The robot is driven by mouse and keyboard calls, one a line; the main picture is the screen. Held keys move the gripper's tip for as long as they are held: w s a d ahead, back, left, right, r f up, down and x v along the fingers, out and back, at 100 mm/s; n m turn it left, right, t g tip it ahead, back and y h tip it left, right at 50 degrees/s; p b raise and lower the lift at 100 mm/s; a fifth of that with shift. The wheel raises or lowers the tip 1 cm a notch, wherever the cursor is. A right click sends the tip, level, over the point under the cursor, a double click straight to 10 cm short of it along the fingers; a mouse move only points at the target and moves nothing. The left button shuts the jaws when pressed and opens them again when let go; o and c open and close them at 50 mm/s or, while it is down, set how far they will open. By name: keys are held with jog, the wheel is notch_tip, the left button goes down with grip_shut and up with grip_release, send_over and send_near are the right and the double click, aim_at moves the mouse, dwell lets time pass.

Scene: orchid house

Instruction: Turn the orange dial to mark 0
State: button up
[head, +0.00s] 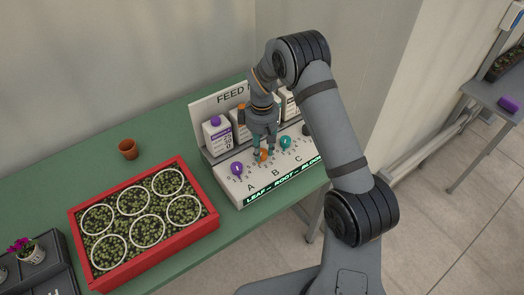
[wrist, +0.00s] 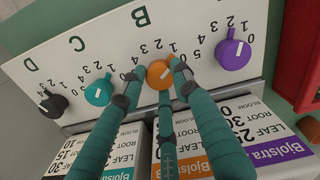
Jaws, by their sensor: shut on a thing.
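The orange dial (wrist: 160,75) sits on the white feed panel (wrist: 200,68), below the letter B as the wrist view shows it. My gripper (wrist: 158,88) is shut on it, with teal fingers around the knob on both sides. A pale pointer line shows on its top; the mark it points to cannot be told for sure. Numbers ring the dial, some hidden by the fingers. In the head view my gripper (head: 262,151) reaches down onto the orange dial (head: 262,156), partly covering it.
A purple dial (head: 237,168) and a teal dial (head: 286,142) flank it closely; a black dial (wrist: 54,103) is farther along. Cartons (head: 217,135) stand behind the dials. A red tray of seedlings (head: 148,262) and a terracotta pot (head: 128,149) are on the green table.

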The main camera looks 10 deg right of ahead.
aim_at(262, 152)
jog(key=m+b, duration=0.3)
jog(key=shift+f, duration=0.15)
jog(key=shift+m+b, duration=0.45)
jog(key=shift+m, duration=0.35)
jog(key=o, duration=1.2)
notch_tip(262, 152, up, 12)
jog(key=shift+r, duration=0.2)
